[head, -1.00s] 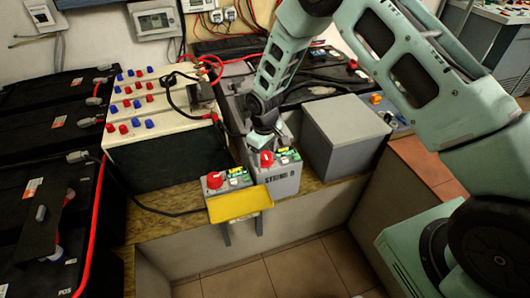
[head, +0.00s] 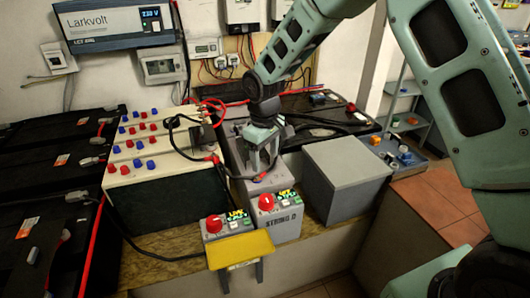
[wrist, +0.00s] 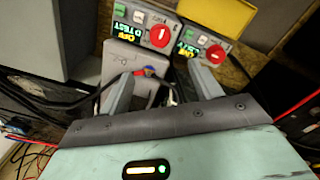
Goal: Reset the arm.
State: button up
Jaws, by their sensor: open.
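My gripper (head: 262,160) points down over the rear part of the grey box labelled "STRING D" (head: 285,226), behind that box's red knob (head: 266,202). In the wrist view my gripper (wrist: 163,84) shows two grey fingers spread apart, with nothing held between them. Whether a finger touches anything there is not clear. My arm reaches in from the upper right, bent, with its elbow above the picture.
A smaller grey box with a red knob (head: 214,224) stands at left, behind a yellow plate (head: 240,250). A plain grey box (head: 346,178) stands close at right. A white-topped battery (head: 155,155) and loose black and red cables lie around my gripper.

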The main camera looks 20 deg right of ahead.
jog(key=shift+r, duration=0.55)
jog(key=s+a+r+p, duration=0.1)
jog(key=s+a+r, duration=0.15)
jog(key=s, duration=0.25)
jog(key=s+a+r+y, duration=0.1)
jog(key=s+a+r, duration=0.1)
jog(key=s+r, duration=0.25)
jog(key=s+a+r+p, duration=0.1)
jog(key=s+a+r, duration=0.2)
jog(key=s, duration=0.3)
jog(key=s+d+r, duration=0.1)
jog(key=s, duration=0.8)
jog(key=s+r+n+p, duration=0.1)
jog(key=s+r, duration=0.1)
jog(key=s, duration=0.6)
jog(key=shift+s+d, duration=0.4)
